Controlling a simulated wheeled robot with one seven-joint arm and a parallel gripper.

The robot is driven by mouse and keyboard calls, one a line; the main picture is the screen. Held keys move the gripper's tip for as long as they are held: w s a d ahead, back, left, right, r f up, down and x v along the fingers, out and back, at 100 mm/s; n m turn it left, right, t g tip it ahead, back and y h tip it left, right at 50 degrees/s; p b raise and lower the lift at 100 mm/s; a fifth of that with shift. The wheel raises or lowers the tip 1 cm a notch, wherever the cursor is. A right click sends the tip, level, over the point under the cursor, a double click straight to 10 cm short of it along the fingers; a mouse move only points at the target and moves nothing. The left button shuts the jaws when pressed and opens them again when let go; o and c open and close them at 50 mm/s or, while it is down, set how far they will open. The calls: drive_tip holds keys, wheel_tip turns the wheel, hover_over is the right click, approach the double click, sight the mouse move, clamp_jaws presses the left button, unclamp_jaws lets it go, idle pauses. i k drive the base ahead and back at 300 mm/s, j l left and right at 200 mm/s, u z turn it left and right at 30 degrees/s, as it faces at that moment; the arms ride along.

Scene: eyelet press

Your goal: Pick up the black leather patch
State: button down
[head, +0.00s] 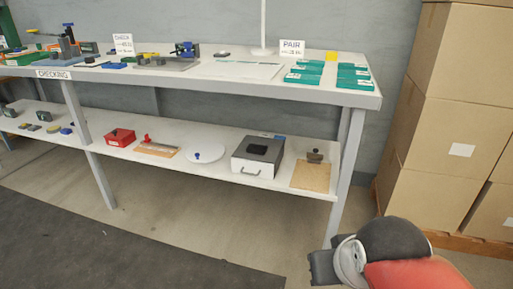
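I cannot surely pick out a black leather patch. A small black square (261,149) shows on top of the grey-and-white box (255,169) on the lower shelf; whether it is a patch or an opening is unclear. My gripper (322,267) is at the bottom right, low in front of the bench's right leg and well apart from the shelf things. Only its dark end shows beside my wrist, and its fingers cannot be told apart.
The long bench (345,96) carries teal packs (303,78), a yellow block (331,57) and tools. The lower shelf (222,174) holds a red bin (119,137), a white disc (204,154) and a brown board (310,178). Stacked cartons (455,140) stand right. The floor in front is clear.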

sight(252, 149)
drive_tip(key=i+j, duration=0.1)
drive_tip(key=j, duration=0.3)
drive_tip(key=i+j, duration=0.15)
drive_tip(key=j, duration=0.25)
drive_tip(key=i+j, duration=0.1)
drive_tip(key=j, duration=0.25)
drive_tip(key=i+j, duration=0.1)
drive_tip(key=j, duration=0.3)
drive_tip(key=j+z, duration=0.15)
drive_tip(key=z, duration=0.25)
drive_tip(key=j+z, duration=0.2)
drive_tip(key=z, duration=0.2)
drive_tip(key=j+z, duration=0.2)
drive_tip(key=z, duration=0.2)
drive_tip(key=i, duration=0.05)
